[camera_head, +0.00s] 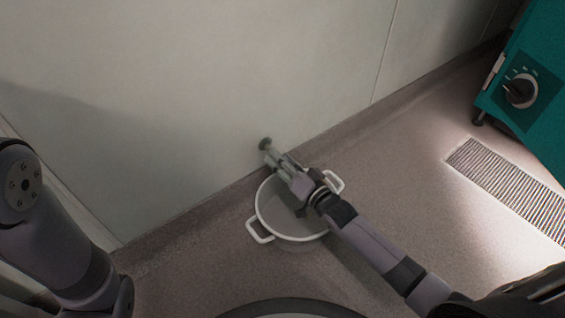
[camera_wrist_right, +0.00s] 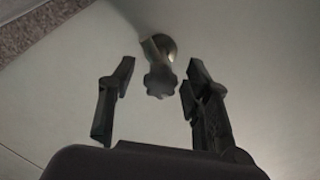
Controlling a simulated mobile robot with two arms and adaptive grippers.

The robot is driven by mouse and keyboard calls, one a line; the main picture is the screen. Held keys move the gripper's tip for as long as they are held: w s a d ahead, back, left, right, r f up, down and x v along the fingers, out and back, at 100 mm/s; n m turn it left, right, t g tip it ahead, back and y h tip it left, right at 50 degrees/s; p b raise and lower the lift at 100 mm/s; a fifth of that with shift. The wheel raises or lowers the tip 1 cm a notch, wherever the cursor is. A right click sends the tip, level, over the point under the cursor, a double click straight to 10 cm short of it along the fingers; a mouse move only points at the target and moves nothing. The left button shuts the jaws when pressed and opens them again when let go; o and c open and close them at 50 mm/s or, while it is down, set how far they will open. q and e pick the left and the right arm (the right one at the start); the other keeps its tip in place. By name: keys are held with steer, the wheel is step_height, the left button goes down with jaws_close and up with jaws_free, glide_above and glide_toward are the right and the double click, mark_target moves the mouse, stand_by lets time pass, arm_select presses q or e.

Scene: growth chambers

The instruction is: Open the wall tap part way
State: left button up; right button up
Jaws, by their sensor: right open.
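The wall tap (camera_head: 265,144) sticks out low from the pale wall, and my right gripper partly hides it in the head view. In the right wrist view the tap's lobed handle (camera_wrist_right: 159,80) shows dark, with its round wall mount behind it. My right gripper (camera_head: 278,160) reaches toward the tap. In the wrist view its fingers (camera_wrist_right: 154,85) are apart, one on each side of the handle, with a gap on both sides. My left arm shows at the left edge of the head view, but its gripper is not visible.
A white pot (camera_head: 262,217) with two handles stands on the floor below the tap, under my right gripper. A teal cabinet (camera_head: 540,75) with a black dial stands at the upper right. A floor grate (camera_head: 510,188) lies in front of it. The floor between is clear.

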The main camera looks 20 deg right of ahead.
steer(key=shift+c, duration=0.5)
jaws_close()
